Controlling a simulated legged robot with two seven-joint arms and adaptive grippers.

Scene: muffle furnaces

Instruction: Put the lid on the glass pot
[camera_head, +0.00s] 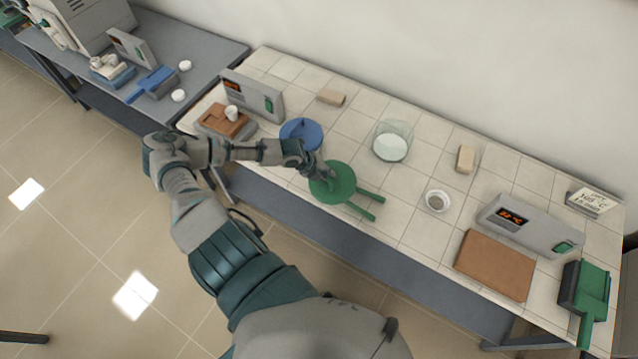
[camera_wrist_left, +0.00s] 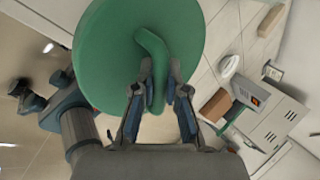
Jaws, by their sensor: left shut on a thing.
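The glass pot (camera_head: 392,140) is a clear round vessel with a pale bottom. It stands open on the tiled table, right of and behind my left gripper in the head view. My left gripper (camera_head: 325,174) is shut on the curved handle of a green round lid (camera_head: 334,188). The left wrist view shows both fingers (camera_wrist_left: 158,92) around the handle and the green lid (camera_wrist_left: 110,45) beyond them. The lid is apart from the pot. Whether it touches the table is unclear. My right gripper is not in view.
A blue disc (camera_head: 301,131) lies just behind my left gripper. A small dish (camera_head: 437,201), a tan block (camera_head: 466,158) and a furnace panel (camera_head: 528,226) are to the right. Bare tiles lie between lid and pot.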

